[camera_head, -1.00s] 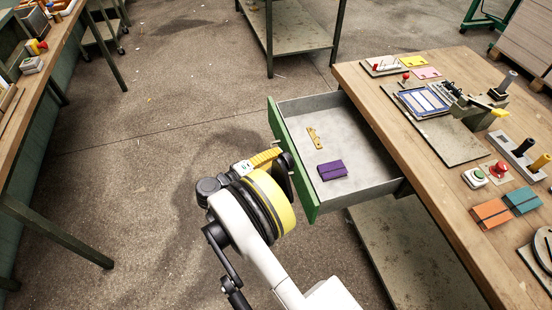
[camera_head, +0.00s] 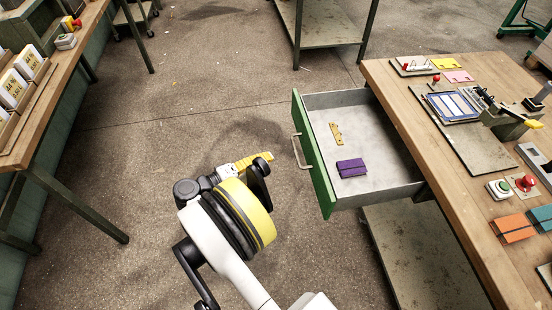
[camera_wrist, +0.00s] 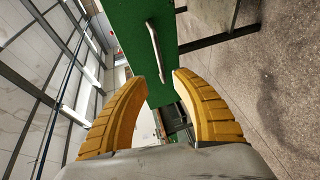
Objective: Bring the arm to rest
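My gripper (camera_wrist: 161,80) is open and empty; its two yellow fingers stand apart in the wrist view. In the head view my gripper (camera_head: 258,163) is over open floor, left of the green drawer front (camera_head: 313,155). The metal handle (camera_head: 299,151) is clear of my fingers. In the wrist view the handle (camera_wrist: 155,50) shows on the green front beyond the fingertips, with a gap. The drawer (camera_head: 378,186) is pulled out from the wooden workbench (camera_head: 405,76). A purple block (camera_head: 351,168) and a small ochre part (camera_head: 336,133) lie in it.
Another bench (camera_head: 62,85) with card boxes stands at left. A metal table (camera_head: 325,22) is at the back. The floor between is clear.

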